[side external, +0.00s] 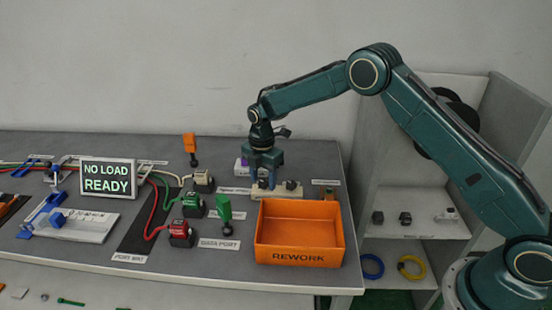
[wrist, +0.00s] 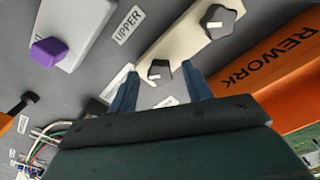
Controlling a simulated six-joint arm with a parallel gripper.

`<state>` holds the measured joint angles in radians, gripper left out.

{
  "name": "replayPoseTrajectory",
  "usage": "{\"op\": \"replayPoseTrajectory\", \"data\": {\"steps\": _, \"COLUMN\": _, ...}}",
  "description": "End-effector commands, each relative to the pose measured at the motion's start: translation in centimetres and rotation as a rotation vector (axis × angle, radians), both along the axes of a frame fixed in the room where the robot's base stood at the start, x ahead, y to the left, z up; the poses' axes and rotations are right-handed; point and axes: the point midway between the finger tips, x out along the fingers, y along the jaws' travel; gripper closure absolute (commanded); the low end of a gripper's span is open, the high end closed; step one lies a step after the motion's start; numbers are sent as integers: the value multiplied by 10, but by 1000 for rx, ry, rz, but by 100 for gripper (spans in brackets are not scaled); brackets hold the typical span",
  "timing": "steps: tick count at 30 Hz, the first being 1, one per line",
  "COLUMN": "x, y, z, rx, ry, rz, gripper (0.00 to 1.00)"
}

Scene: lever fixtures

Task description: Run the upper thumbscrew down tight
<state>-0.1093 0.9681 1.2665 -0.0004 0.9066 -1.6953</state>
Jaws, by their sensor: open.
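A beige block (wrist: 190,45) carries two dark lobed thumbscrews with white marks on top. One thumbscrew (wrist: 160,70) sits at the block's near end in the wrist view, the other (wrist: 222,20) at its far end. A label reading UPPER (wrist: 128,25) lies beside the block; which screw it names I cannot tell. My gripper (wrist: 162,73) is open, with its fingers on either side of the near-end thumbscrew; contact is not clear. In the side view my gripper (side external: 264,181) points down over the left part of the beige block (side external: 277,194), with the other thumbscrew (side external: 291,185) to its right.
An orange REWORK bin (side external: 300,235) stands just in front of the block. A pale fixture with a purple knob (wrist: 48,51) is nearby. Left are green (side external: 192,205) and red (side external: 181,234) connectors, cables and a NO LOAD READY sign (side external: 107,178).

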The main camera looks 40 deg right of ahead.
Motion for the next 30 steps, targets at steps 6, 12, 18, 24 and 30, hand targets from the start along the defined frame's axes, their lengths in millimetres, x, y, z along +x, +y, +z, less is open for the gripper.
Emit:
{"op": "replayPoseTrajectory", "data": {"steps": 6, "x": 0, "y": 0, "z": 0, "rx": 0, "ry": 0, "rz": 0, "gripper": 52}}
{"op": "replayPoseTrajectory", "data": {"steps": 12, "x": 0, "y": 0, "z": 0, "rx": 0, "ry": 0, "rz": 0, "gripper": 92}}
{"op": "replayPoseTrajectory", "data": {"steps": 18, "x": 0, "y": 0, "z": 0, "rx": 0, "ry": 0, "rz": -4, "gripper": 95}}
{"op": "replayPoseTrajectory", "data": {"steps": 24, "x": 0, "y": 0, "z": 1, "rx": 0, "ry": 0, "rz": -37, "gripper": 95}}
{"op": "replayPoseTrajectory", "data": {"steps": 30, "x": 0, "y": 0, "z": 1, "rx": 0, "ry": 0, "rz": -124, "gripper": 95}}
